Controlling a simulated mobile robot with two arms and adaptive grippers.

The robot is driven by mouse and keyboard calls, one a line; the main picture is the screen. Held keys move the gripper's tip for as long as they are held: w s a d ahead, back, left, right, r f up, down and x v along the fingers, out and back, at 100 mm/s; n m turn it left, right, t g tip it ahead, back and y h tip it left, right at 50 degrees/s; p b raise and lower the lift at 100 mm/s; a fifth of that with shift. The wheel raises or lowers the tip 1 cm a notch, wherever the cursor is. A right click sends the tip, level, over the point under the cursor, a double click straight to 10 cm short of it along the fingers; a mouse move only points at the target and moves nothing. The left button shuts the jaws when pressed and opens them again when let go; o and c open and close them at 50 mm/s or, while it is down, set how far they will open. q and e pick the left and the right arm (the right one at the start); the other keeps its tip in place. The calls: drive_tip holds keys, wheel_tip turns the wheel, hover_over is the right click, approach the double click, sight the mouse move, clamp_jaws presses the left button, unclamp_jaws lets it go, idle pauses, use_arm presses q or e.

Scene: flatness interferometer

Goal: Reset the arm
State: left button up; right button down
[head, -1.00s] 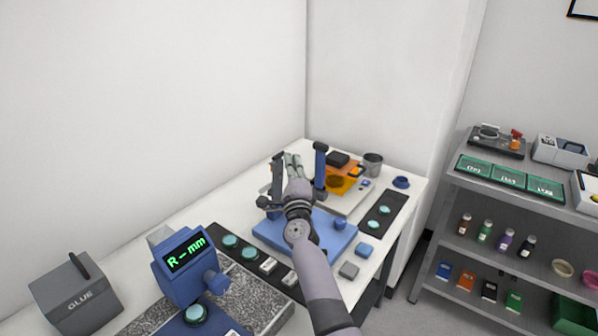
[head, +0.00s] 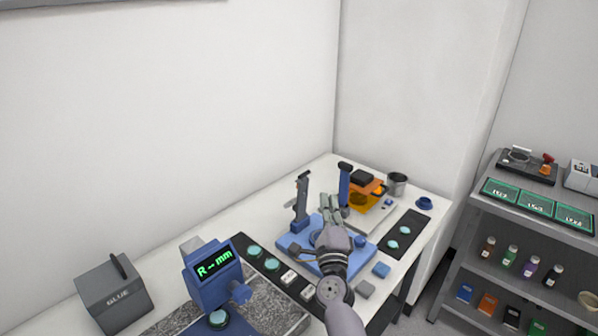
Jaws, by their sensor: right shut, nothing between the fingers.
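My right gripper (head: 328,203) is shut and empty. It reaches in from the bottom over the blue base (head: 297,243) on the table, fingers pointing away from me. A blue upright arm with a dark top (head: 301,203) stands to the left of the fingers, and a second blue upright with a dark top (head: 344,184) stands just behind them to the right. I cannot tell whether the fingers touch either one. My wrist hides the middle of the base. My left gripper is not in view.
A blue gauge reading "R→mm" (head: 213,279) stands on a granite plate at the front left. A grey glue box (head: 116,292) is left of it. Dark strips with teal discs (head: 405,230) flank the base. An orange item (head: 361,200) and grey cup (head: 397,184) stand behind. Shelves (head: 525,198) are right.

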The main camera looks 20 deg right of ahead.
drive_tip(key=s+a+f+n+g+y, duration=0.4)
drive_tip(key=s+a+f+n+y, duration=0.15)
drive_tip(key=s+f+n, duration=0.35)
drive_tip(key=s+a+f+n+g+y, duration=0.45)
drive_tip(key=s+a+n, duration=0.2)
drive_tip(key=n, duration=0.45)
drive_tip(key=s+d+f+n+g+h, duration=0.1)
drive_tip(key=s+d+f+n+g, duration=0.15)
drive_tip(key=s, duration=0.55)
drive_tip(key=s+d+f+n+g+h, duration=0.1)
drive_tip(key=s+d+f+n+g, duration=0.15)
drive_tip(key=s, duration=0.55)
drive_tip(key=s+d+f+n+g+h, duration=0.2)
drive_tip(key=s+g, duration=0.1)
drive_tip(key=s, duration=0.5)
wheel_tip(320, 180, down, 31)
drive_tip(key=s+g+b, duration=0.2)
drive_tip(key=b, duration=0.1)
drive_tip(key=s+d+f+b, duration=0.2)
drive_tip(key=s+f, duration=1.4)
drive_tip(key=f, duration=0.1)
drive_tip(key=shift+d+g, duration=0.15)
drive_tip(key=shift+g, duration=0.2)
